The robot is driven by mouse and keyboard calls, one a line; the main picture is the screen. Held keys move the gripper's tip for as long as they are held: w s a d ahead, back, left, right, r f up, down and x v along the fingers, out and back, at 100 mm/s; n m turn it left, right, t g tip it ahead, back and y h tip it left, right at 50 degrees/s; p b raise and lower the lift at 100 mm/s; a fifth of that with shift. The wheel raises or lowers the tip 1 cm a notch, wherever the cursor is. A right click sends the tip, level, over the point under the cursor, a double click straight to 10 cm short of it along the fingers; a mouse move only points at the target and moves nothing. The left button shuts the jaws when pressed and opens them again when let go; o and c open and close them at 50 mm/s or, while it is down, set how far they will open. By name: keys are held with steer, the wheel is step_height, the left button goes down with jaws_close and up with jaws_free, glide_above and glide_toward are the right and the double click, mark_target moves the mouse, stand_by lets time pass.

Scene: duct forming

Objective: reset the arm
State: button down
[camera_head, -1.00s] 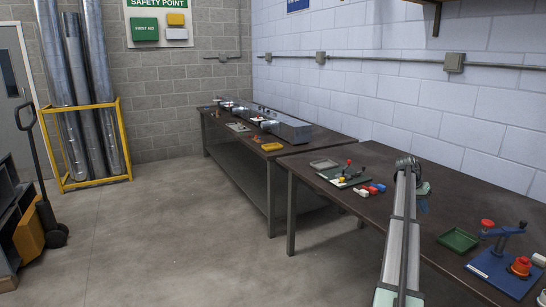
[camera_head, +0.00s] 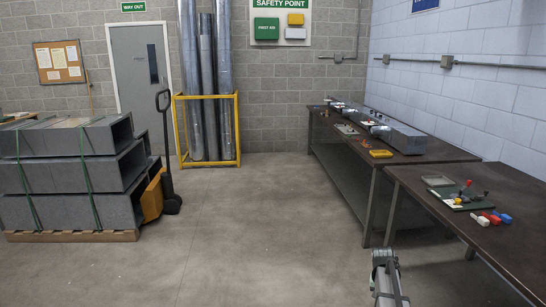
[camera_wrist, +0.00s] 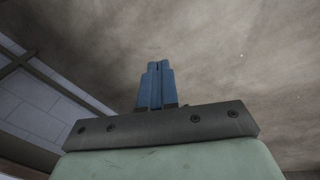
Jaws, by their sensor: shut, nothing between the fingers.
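My gripper (camera_wrist: 158,66) shows in the wrist view with its two blue fingers side by side and shut, holding nothing. Behind the fingers are a dark grey bracket and a pale green housing. In the head view my grey arm (camera_head: 387,277) rises from the bottom edge, right of the middle, beside the near table. The fingers cannot be made out in the head view. The wrist view shows only a blurred brownish surface beyond the fingers and a pale block wall with dark bars on the left.
The near dark table (camera_head: 445,212) holds a green board (camera_head: 460,198) and small red, white and blue pieces (camera_head: 493,217). A farther bench (camera_head: 385,160) carries grey duct. Strapped ducts (camera_head: 70,175) sit on a pallet (camera_head: 70,236) at left by a pallet truck (camera_head: 167,170). The middle floor is clear.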

steer(key=s+a+f+n+y, duration=0.1)
steer(key=s+a+f+n, duration=0.3)
steer(key=a, duration=0.6)
steer(key=s+a+f+y, duration=0.1)
steer(key=s+a+f, duration=0.1)
steer(key=s+a, duration=0.6)
steer(key=s+a+f+n, duration=0.2)
steer(key=s+a, duration=0.1)
steer(key=a, duration=0.9)
steer(key=s+f+g, duration=0.3)
steer(key=s+f, duration=0.7)
steer(key=s, duration=0.4)
steer(key=s+f+g, duration=0.3)
steer(key=s+f, duration=0.7)
steer(key=s, duration=0.5)
steer(key=shift+s+f+g, duration=0.15)
steer(key=shift+f+g, duration=0.05)
steer(key=shift+g, duration=0.1)
